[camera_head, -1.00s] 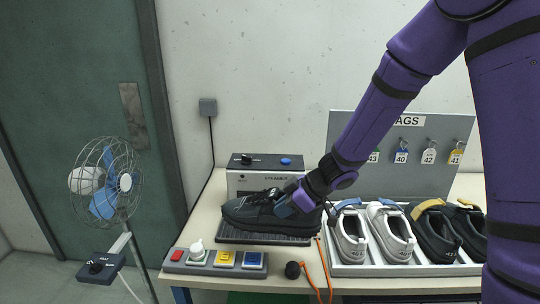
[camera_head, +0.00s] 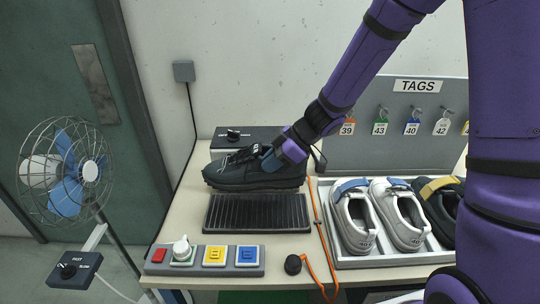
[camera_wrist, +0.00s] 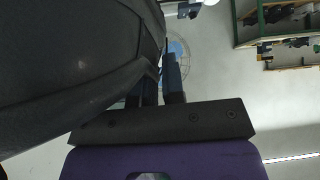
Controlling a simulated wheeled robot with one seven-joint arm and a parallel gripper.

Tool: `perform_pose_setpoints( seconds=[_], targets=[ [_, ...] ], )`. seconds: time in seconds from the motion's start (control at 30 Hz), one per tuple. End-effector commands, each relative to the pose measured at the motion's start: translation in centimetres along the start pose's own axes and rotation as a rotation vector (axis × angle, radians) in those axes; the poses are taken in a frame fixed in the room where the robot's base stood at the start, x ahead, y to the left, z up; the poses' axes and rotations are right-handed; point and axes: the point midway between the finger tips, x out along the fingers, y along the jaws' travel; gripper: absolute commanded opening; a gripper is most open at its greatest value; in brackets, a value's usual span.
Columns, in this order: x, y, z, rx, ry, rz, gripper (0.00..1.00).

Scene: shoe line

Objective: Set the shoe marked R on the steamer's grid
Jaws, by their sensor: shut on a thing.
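My gripper (camera_head: 274,158) is shut on a black lace-up shoe (camera_head: 245,175), gripping it at the heel end, with the toe pointing left. The shoe hangs level above the back of the steamer's dark ribbed grid (camera_head: 257,213); the bare grid shows in front of it. The steamer's box (camera_head: 248,137) stands behind, partly hidden by the shoe. In the wrist view the shoe (camera_wrist: 70,70) fills the left side beside the gripper's fingers (camera_wrist: 160,88). I cannot read an R mark on the shoe.
A white tray (camera_head: 393,261) with white and black shoes stands to the right. A fan (camera_head: 66,172) stands left. A tag board (camera_head: 395,120) stands behind the tray.

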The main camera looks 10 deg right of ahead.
Motion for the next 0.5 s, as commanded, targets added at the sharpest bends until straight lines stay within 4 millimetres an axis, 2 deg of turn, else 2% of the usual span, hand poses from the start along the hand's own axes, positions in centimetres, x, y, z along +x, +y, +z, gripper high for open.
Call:
perform_pose_setpoints(
  seconds=[0.5],
  targets=[
    [3.1,0.0,3.1,0.002,0.001,0.000,0.00]
  ],
)
